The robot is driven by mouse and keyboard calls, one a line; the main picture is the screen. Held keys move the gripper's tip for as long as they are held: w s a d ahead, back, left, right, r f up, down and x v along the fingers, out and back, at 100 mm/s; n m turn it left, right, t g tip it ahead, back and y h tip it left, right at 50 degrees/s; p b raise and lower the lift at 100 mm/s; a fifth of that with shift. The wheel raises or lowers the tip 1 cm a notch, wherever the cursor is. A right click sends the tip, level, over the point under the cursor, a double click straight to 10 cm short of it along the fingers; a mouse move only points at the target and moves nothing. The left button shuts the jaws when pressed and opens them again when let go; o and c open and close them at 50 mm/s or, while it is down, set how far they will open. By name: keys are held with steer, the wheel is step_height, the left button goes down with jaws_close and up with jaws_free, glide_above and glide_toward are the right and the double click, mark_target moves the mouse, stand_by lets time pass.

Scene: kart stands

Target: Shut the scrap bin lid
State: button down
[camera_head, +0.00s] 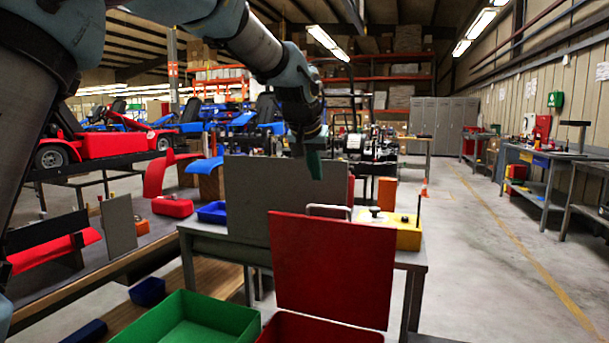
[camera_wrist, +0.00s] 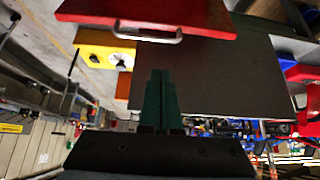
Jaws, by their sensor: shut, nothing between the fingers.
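The scrap bin's red lid (camera_head: 333,268) stands open, close to upright, at the back of the red bin (camera_head: 315,330), which shows only at the bottom edge of the head view. A pale bar handle (camera_head: 328,208) is at the lid's top edge. The wrist view, turned over, shows the lid (camera_wrist: 200,14) and handle (camera_wrist: 148,32) at its top. My gripper (camera_head: 314,168) is above the lid in the head view, apart from it. Its green fingers (camera_wrist: 160,85) are together and empty. Most of the bin's inside is hidden.
A green bin (camera_head: 205,318) stands left of the red one. Behind the lid is a table (camera_head: 415,262) with an upright grey panel (camera_head: 250,200) and a yellow box (camera_head: 408,238) with a black knob. The floor at right (camera_head: 490,280) is clear.

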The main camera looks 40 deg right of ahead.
steer(key=d+f+p, duration=0.1)
steer(key=d+f, duration=0.1)
steer(key=w+d+f, duration=0.1)
steer(key=d+f, duration=0.1)
steer(key=d, duration=0.1)
steer(key=w+d+f+p, duration=0.1)
steer(key=d+f, duration=0.1)
steer(key=shift+w+d+p, duration=0.25)
steer(key=shift+p, duration=0.05)
steer(key=shift+s+a+f+h+p, duration=0.15)
steer(key=shift+s+a, duration=0.25)
steer(key=shift+a, duration=0.2)
steer(key=shift+s+a+f+h+p, duration=0.15)
steer(key=shift+s+a, duration=0.2)
steer(key=shift+a, duration=0.2)
steer(key=shift+s+a+f, duration=0.25)
steer(key=shift+s+a, duration=0.05)
steer(key=shift+a, duration=0.15)
steer(key=shift+f, duration=0.1)
